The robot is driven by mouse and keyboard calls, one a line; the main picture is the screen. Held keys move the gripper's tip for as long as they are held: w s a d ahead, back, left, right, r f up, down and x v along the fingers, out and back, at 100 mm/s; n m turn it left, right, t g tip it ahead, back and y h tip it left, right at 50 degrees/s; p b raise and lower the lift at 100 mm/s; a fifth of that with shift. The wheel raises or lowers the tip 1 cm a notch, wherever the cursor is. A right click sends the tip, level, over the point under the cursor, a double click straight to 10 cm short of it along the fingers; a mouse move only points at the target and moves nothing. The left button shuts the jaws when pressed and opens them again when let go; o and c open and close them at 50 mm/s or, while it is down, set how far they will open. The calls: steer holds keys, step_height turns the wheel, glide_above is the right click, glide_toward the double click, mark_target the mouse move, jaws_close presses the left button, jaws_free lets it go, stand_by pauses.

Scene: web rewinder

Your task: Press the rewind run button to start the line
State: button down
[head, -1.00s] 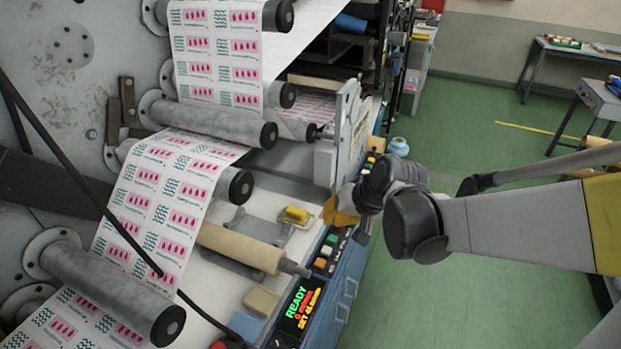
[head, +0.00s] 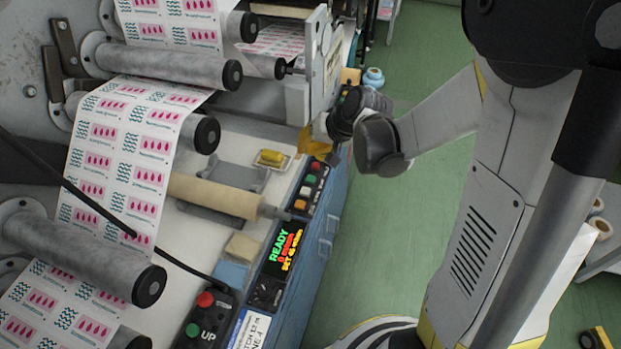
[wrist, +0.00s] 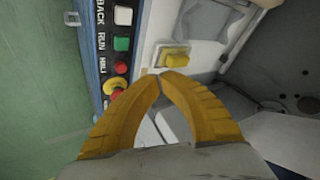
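The green run button (wrist: 121,43), labelled RUN, sits on the dark control panel between a white button (wrist: 123,15) labelled BACK and a red button (wrist: 121,67). In the head view the green button (head: 309,179) is on the panel strip along the machine's front edge. My gripper (wrist: 161,77) has its yellow fingertips together with nothing seen between them. It is apart from the green button, to its right and lower in the wrist view. In the head view my gripper (head: 306,139) is at the panel's far end, beyond the buttons.
A red and yellow mushroom button (wrist: 115,88) is close to my left finger. The display (head: 283,249) reads READY. A yellow block (head: 271,157) lies on the machine bed. A pendant (head: 205,318) has red and green buttons. Green floor is clear right of the blue cabinet.

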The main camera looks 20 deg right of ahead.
mark_target(307, 177)
step_height(307, 177, down, 8)
steer(key=b, duration=0.6)
steer(key=shift+f, duration=0.1)
steer(key=shift+f, duration=0.1)
stand_by(1.0)
steer(key=shift+f+b, duration=0.3)
steer(key=shift+b, duration=0.25)
